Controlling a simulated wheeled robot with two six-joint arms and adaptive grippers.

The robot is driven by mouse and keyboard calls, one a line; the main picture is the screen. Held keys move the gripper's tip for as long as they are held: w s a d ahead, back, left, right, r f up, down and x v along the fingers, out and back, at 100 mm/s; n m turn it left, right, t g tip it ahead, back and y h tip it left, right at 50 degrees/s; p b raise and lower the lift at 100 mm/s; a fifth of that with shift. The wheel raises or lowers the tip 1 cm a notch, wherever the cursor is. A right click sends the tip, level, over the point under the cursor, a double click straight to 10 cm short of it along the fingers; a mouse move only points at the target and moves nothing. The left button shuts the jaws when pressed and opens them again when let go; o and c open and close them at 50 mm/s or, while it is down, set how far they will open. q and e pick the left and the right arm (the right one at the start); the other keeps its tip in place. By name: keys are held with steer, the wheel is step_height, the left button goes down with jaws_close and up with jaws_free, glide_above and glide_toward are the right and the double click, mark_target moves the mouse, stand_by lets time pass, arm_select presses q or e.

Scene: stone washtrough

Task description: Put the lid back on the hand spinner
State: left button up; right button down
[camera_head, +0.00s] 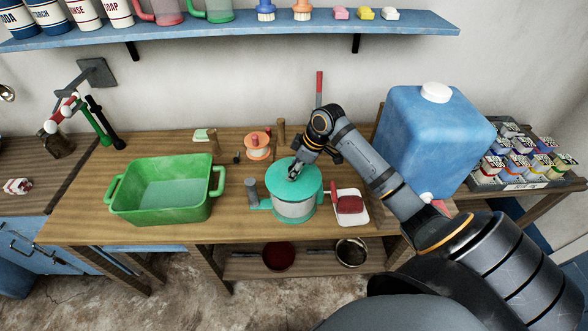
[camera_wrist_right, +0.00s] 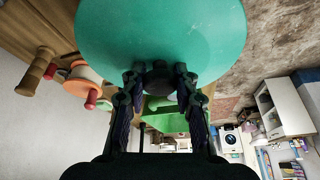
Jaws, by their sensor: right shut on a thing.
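The hand spinner (camera_head: 294,209) stands on the wooden table, a pale bowl with a teal handle part at its left. The round teal lid (camera_head: 308,184) is over the top of the bowl; I cannot tell whether it rests on the rim or is held just above it. My right gripper (camera_head: 294,173) comes from above and is shut on the lid's knob. In the right wrist view the lid (camera_wrist_right: 160,30) fills the top, with its dark knob (camera_wrist_right: 160,76) between the fingers. My left gripper is not in view.
A green basin (camera_head: 160,203) stands left of the spinner. A white tray (camera_head: 351,217) with a red block is close at its right. An orange-and-white spool-like object (camera_head: 258,144) sits behind. A blue water container (camera_head: 435,140) stands at right. A shelf (camera_head: 230,27) runs above.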

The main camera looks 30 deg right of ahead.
steer(key=shift+f+p, duration=0.15)
steer(key=shift+p, duration=0.55)
stand_by(0.8)
stand_by(0.3)
steer(key=c, duration=0.9)
jaws_free()
steer(key=shift+c, duration=0.2)
steer(key=o, duration=0.5)
step_height(320, 180, up, 7)
steer(key=p, duration=0.7)
steer(key=shift+p, duration=0.4)
